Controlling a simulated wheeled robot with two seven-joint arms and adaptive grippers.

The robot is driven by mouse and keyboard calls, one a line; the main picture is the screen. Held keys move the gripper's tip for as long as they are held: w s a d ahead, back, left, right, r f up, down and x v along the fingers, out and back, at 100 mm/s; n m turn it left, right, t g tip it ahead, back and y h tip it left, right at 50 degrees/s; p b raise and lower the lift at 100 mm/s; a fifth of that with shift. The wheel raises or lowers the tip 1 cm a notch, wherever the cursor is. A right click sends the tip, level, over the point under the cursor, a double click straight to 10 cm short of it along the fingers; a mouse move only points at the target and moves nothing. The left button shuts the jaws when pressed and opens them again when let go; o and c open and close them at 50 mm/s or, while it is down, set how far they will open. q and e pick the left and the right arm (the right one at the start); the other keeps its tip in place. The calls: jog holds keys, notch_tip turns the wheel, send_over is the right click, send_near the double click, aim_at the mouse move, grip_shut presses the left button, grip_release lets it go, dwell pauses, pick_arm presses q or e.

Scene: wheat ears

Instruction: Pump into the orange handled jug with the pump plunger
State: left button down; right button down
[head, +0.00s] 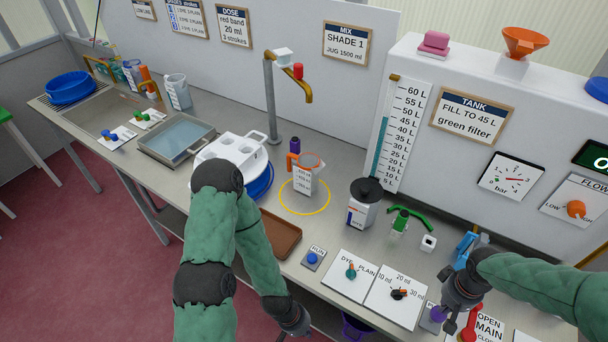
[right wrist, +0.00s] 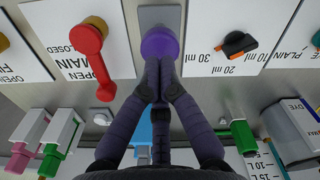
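Beside the plunger are a dose dial (head: 400,294), a dye/plain dial (head: 351,272) and a red main valve lever (right wrist: 92,45). A black-lidded container (head: 361,215) stands right of the jug. A brown tray (head: 278,238) lies at the counter's front.

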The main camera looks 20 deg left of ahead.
aim_at(438, 314)
jog(key=shift+f, duration=0.2)
dwell(0.4)
jog(key=shift+f+b, duration=2.5)
jog(key=shift+f, duration=0.4)
jog(key=shift+r, duration=0.25)
jog(key=shift+r+p, duration=2.25)
jog(key=shift+r, duration=0.6)
jog(key=shift+r, duration=0.1)
notch_tip(438, 314, up, 6)
jog(key=p, duration=0.4)
